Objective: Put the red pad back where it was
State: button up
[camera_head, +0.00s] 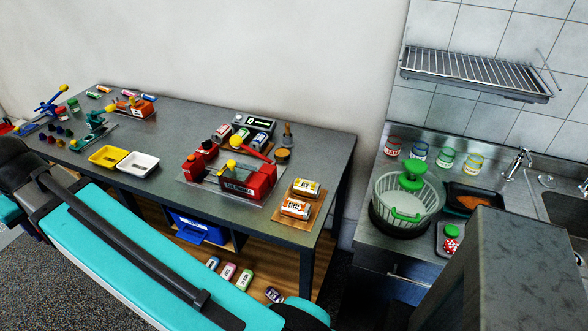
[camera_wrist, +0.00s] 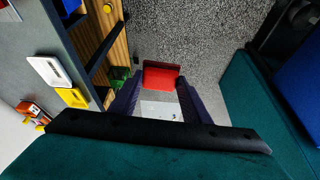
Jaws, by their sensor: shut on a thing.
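In the wrist view, my gripper (camera_wrist: 160,88) has its two dark fingers on either side of a red block-like thing, which I take to be the red pad (camera_wrist: 161,78). The fingers are shut on it, with the grey speckled floor behind. A pale rectangular patch shows between the fingers, nearer the camera; I cannot tell what it is. My gripper does not show in the head view, where my teal arm fills the lower left. I cannot tell which spot the pad came from.
The grey workbench (camera_head: 172,112) carries a yellow tray (camera_head: 109,156), a white tray (camera_head: 138,165), a red machine (camera_head: 246,180) and several small items. A sink counter (camera_head: 400,235) with a green-handled basket (camera_head: 407,214) is at right.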

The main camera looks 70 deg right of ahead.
jog(key=s+d+f+m+g+h+b, duration=0.1)
jog(key=s+d+m, duration=0.25)
jog(key=d, duration=0.95)
jog(key=s+d+f+m+h, duration=0.1)
jog(key=s+d+m, duration=0.25)
jog(key=d, duration=0.95)
jog(key=s+d+f+m+g+h+b, duration=0.1)
jog(key=s+d+m, duration=0.25)
jog(key=d, duration=1.05)
jog(key=s+d+f+m+g, duration=0.1)
jog(key=s+d+m, duration=0.4)
jog(key=s+d, duration=0.7)
jog(key=s+d+f+m+g+h+b, duration=0.1)
jog(key=s+d+m+g, duration=0.2)
jog(key=s+d, duration=0.9)
jog(key=s+m, duration=0.3)
jog(key=s, duration=0.3)
jog(key=shift+s+d+f, duration=0.15)
jog(key=shift+d+f, duration=0.15)
jog(key=shift+d, duration=0.05)
jog(key=shift+f+p, duration=0.35)
jog(key=shift+f, duration=2.8)
jog(key=shift+f+p, duration=0.4)
jog(key=shift+f, duration=1.45)
jog(key=shift+f, duration=0.2)
